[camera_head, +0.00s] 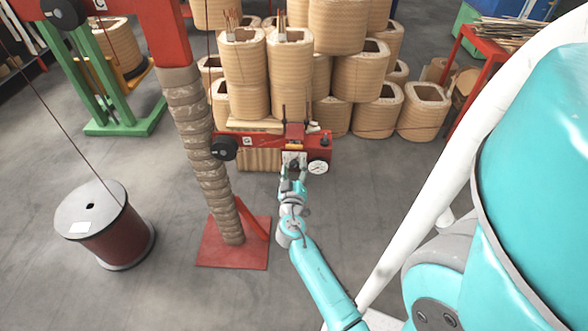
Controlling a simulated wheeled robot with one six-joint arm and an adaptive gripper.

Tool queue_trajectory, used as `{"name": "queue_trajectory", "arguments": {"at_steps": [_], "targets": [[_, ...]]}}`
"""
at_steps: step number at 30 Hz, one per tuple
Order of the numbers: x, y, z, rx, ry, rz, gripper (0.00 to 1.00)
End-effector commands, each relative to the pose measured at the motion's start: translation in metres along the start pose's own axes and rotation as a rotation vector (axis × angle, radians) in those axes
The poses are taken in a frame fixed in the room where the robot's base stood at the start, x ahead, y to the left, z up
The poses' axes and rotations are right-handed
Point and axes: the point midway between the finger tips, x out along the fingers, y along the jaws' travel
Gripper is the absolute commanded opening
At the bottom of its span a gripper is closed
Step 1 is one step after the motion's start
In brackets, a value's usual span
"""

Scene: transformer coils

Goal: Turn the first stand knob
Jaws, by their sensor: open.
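A red stand has a horizontal red arm (265,141) reaching right from a wrapped post (196,130). A black round knob or wheel (223,148) sits at the arm's left end, and a white-faced dial (318,167) hangs at its right end. A small pale plate (294,158) is on the arm between them. My gripper (293,172) is open, just below and in front of this plate. I cannot tell whether it touches anything. Any small knob behind the fingers is hidden, and which knob is the first is not clear.
Paper-wrapped coils (335,70) are stacked behind the stand. A wire spool (105,228) stands on the floor at left. The stand's red base plate (232,243) lies left of my arm. A white curved tube (415,190) crosses at right. Grey floor is open at lower left.

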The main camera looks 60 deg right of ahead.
Motion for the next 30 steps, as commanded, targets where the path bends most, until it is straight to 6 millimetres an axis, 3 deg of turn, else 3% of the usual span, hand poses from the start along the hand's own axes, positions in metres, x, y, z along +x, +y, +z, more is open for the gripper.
{"name": "queue_trajectory", "arguments": {"at_steps": [8, 21, 30], "targets": [[-0.019, -0.001, 0.000, 0.000, 0.001, -0.003, 0.59], [-0.101, -0.001, 0.000, -0.002, 0.001, -0.005, 0.59], [-0.120, 0.000, 0.000, -0.001, 0.001, -0.001, 0.59]]}}
